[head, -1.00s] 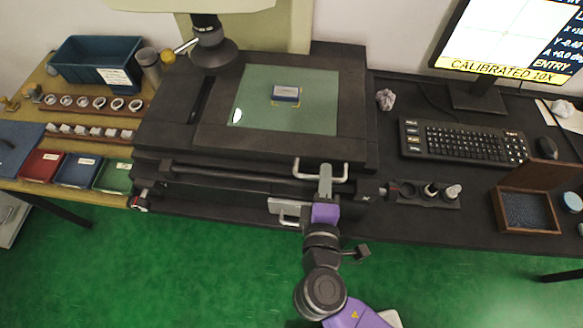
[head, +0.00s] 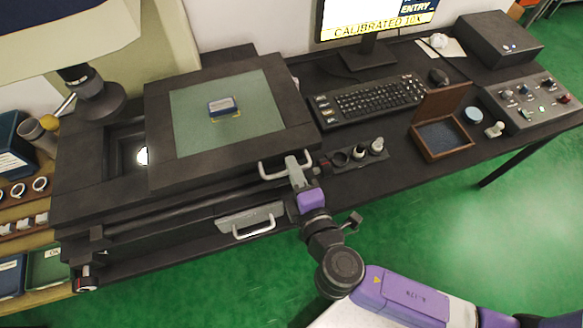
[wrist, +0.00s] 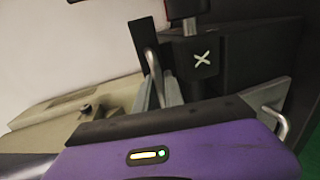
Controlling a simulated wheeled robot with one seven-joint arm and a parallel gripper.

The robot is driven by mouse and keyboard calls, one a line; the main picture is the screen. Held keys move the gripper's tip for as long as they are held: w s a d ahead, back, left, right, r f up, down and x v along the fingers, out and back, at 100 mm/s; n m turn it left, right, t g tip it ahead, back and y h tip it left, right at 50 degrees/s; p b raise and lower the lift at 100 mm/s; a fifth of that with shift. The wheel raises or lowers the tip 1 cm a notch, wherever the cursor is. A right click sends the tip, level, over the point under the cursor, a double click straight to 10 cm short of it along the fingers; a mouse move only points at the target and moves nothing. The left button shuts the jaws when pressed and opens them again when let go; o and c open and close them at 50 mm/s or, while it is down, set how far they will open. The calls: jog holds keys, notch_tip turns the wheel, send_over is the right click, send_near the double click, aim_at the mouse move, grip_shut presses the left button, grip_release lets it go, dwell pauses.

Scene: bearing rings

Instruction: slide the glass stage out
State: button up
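The glass stage is a black frame (head: 165,121) around a greenish glass pane (head: 190,138), with a blue-and-white block (head: 222,105) on the glass. It sits shifted to the right on the black machine base (head: 85,193), baring a dark recess with a bright spot on its left. A pale bar handle (head: 271,176) is on its front edge. My gripper (head: 294,164) is at the right part of this handle, and its fingers appear closed around the bar. In the wrist view, the handle (wrist: 151,62) rises between the fingertips (wrist: 158,88).
A lower drawer handle (head: 255,233) is just below left of my gripper. A small holder with parts (head: 358,155), a keyboard (head: 368,97) and an open wooden box (head: 443,137) lie to the right. A microscope head (head: 98,98) stands at the left. Green floor is free in front.

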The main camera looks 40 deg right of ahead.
jog(key=o, duration=0.3)
jog(key=shift+d, duration=0.15)
jog(key=shift+a, duration=0.2)
